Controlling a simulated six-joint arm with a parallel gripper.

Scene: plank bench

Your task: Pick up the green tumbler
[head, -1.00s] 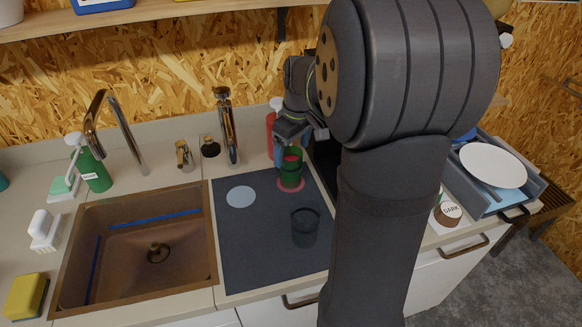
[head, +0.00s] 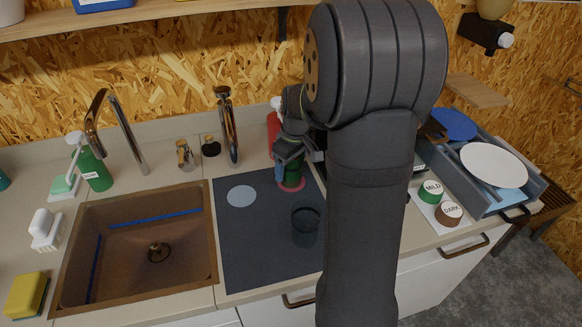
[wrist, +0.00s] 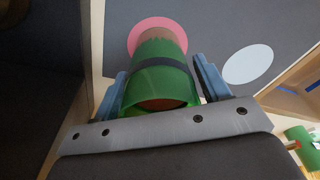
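The green tumbler (head: 291,180) stands upright on a pink disc (head: 301,188) on the dark mat (head: 257,255). In the wrist view the tumbler (wrist: 160,82) shows a see-through green wall, a dark band and something reddish inside. My gripper (head: 289,158) is over it, pointing down, and hides its upper part in the head view. In the wrist view my gripper (wrist: 158,85) has one blue-grey finger on each side of the tumbler. The fingers are apart, with a narrow gap visible beside the tumbler.
A dark see-through tumbler (head: 305,226) stands on the mat in front of the green one. A pale blue disc (head: 241,196) lies to the left, beside the sink (head: 130,245). A red bottle (head: 273,128) stands close behind my gripper. A dish rack (head: 500,205) is at right.

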